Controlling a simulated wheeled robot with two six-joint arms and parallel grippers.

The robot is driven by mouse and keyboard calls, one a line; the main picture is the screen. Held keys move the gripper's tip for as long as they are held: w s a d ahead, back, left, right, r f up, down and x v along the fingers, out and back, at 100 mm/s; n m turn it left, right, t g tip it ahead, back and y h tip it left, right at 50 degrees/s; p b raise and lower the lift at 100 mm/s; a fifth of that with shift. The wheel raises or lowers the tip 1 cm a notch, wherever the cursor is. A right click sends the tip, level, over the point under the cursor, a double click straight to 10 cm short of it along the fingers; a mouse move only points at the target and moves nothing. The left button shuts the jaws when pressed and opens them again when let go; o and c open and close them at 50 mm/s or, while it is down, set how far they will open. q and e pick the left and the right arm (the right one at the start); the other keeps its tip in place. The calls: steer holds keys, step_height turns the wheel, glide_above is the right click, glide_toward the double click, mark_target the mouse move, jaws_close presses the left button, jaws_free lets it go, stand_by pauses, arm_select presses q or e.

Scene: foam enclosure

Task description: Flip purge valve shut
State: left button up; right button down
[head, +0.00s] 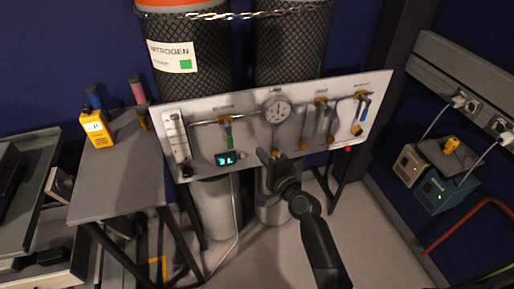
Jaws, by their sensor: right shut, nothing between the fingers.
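A white valve panel (250,150) stands in front of two tall mesh-covered cylinders. It carries several small valves on a thin pipe. One valve has a green handle (229,141) pointing down. A brass valve (320,101) right of the gauge has a lever that seems to hang down. The rightmost valve has a blue handle (365,107), tilted off vertical. The small labels are too blurred to tell which is the purge valve. My right gripper (268,158) is shut and empty at the panel's lower middle, below the gauge, apart from the handles as far as I can tell. My left gripper is out of view.
A round gauge (277,112) and a lit digital display (226,159) sit on the panel. A chain (225,14) crosses the cylinders. A grey table (120,180) with a yellow meter (96,128) stands left. Boxes (445,190) and cables are at right. The floor right of my arm is clear.

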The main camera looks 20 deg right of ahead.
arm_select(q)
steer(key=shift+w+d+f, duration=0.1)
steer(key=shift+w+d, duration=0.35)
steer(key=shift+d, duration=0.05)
arm_select(e)
steer(key=v, duration=0.4)
steer(key=shift+s+d, duration=0.2)
steer(key=shift+d, duration=0.05)
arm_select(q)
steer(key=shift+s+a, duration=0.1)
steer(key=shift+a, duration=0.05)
